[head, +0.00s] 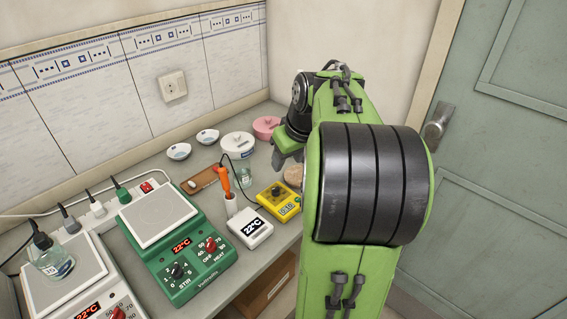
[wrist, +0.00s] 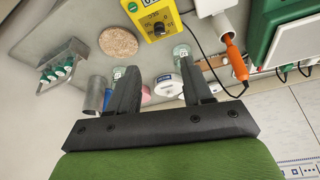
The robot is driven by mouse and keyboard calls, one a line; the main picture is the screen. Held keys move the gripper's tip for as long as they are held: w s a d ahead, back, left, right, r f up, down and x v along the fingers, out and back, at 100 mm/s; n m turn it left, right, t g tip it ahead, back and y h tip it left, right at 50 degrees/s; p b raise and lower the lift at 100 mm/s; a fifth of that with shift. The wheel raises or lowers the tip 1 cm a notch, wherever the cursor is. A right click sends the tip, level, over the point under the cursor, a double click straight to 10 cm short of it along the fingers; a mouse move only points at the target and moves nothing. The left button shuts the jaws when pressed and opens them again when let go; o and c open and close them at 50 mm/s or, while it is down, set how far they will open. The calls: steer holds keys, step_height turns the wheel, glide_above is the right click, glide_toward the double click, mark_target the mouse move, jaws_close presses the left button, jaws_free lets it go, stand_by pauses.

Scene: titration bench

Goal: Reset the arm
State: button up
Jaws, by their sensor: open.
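My green arm reaches over the right side of the bench in the head view. My gripper (head: 284,158) points down near the back right of the bench, partly hidden by my arm. In the wrist view my gripper (wrist: 156,68) has its two dark fingers spread well apart. Nothing is held between them. Bench items show beyond the fingers: a glass beaker (wrist: 180,52), a white lidded container (wrist: 166,87) and a round cork mat (wrist: 118,42).
A yellow timer (head: 278,200), a white meter (head: 250,228) with an orange probe (head: 225,182), and a green stirrer hotplate (head: 150,217) stand on the bench. A beaker (head: 52,262) sits on another hotplate at left. A rack (wrist: 58,70) shows in the wrist view. A door is at right.

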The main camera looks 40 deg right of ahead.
steer(key=shift+s+r, duration=0.15)
steer(key=shift+r, duration=0.1)
stand_by(0.3)
steer(key=s+a+r+n+p, duration=0.1)
steer(key=a+r+p, duration=0.15)
steer(key=a, duration=0.45)
steer(key=s+a+r+p, duration=0.1)
steer(key=a+r, duration=0.2)
steer(key=a, duration=0.4)
steer(key=s+a+n+t+y+p, duration=0.1)
steer(key=s+a+p, duration=0.2)
steer(key=s+a, duration=0.7)
steer(key=shift+s+a+f+n, duration=0.3)
steer(key=shift+s+f, duration=0.05)
steer(key=shift+s, duration=0.35)
